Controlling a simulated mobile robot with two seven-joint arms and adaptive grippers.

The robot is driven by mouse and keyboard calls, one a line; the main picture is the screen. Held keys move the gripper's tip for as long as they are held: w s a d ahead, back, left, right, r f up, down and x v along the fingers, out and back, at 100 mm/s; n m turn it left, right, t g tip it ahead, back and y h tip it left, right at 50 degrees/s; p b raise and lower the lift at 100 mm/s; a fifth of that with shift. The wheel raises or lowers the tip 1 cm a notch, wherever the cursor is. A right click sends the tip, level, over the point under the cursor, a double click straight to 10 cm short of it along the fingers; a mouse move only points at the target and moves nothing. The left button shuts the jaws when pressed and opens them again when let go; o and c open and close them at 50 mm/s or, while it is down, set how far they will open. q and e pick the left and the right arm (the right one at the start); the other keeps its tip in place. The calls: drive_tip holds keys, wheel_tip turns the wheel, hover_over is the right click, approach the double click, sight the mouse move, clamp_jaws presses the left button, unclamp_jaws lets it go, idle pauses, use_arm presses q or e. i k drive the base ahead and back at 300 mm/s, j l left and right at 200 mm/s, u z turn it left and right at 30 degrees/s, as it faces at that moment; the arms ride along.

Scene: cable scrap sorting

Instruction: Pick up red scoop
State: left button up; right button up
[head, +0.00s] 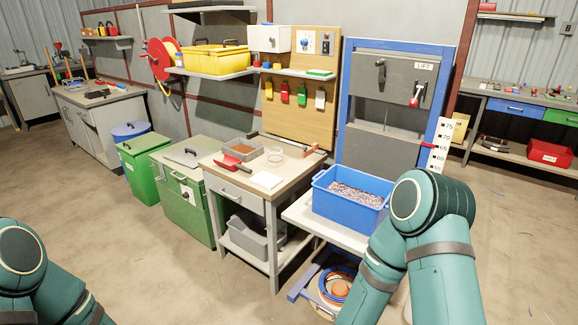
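The red scoop (228,161) lies on the left part of the small workbench top (289,177), in front of a grey tray. Its handle points to the right, toward a white sheet. Both of my arms show only as teal links at the bottom corners of the head view, well short of the workbench. Neither gripper is in view. Nothing touches the scoop.
On the workbench are a grey tray (243,149), a clear dish (275,154) and a white sheet (267,180). A blue bin (347,213) of scrap stands to the right. Green cabinets (183,208) stand left. The floor in front is clear.

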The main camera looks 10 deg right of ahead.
sight(232, 164)
drive_tip(key=i+z, duration=0.15)
drive_tip(key=z, duration=0.2)
drive_tip(key=i+j+z, duration=0.15)
drive_tip(key=z, duration=0.2)
drive_tip(key=i+j+z, duration=0.1)
drive_tip(key=z, duration=0.25)
drive_tip(key=i+j+z, duration=0.25)
drive_tip(key=j, duration=0.35)
drive_tip(key=i+j+z, duration=0.1)
drive_tip(key=i+j, duration=0.3)
drive_tip(key=j, duration=0.2)
drive_tip(key=i+j, duration=0.15)
drive_tip(key=j, duration=0.2)
drive_tip(key=i+j+z, duration=0.1)
drive_tip(key=j, duration=0.25)
drive_tip(key=i, duration=0.1)
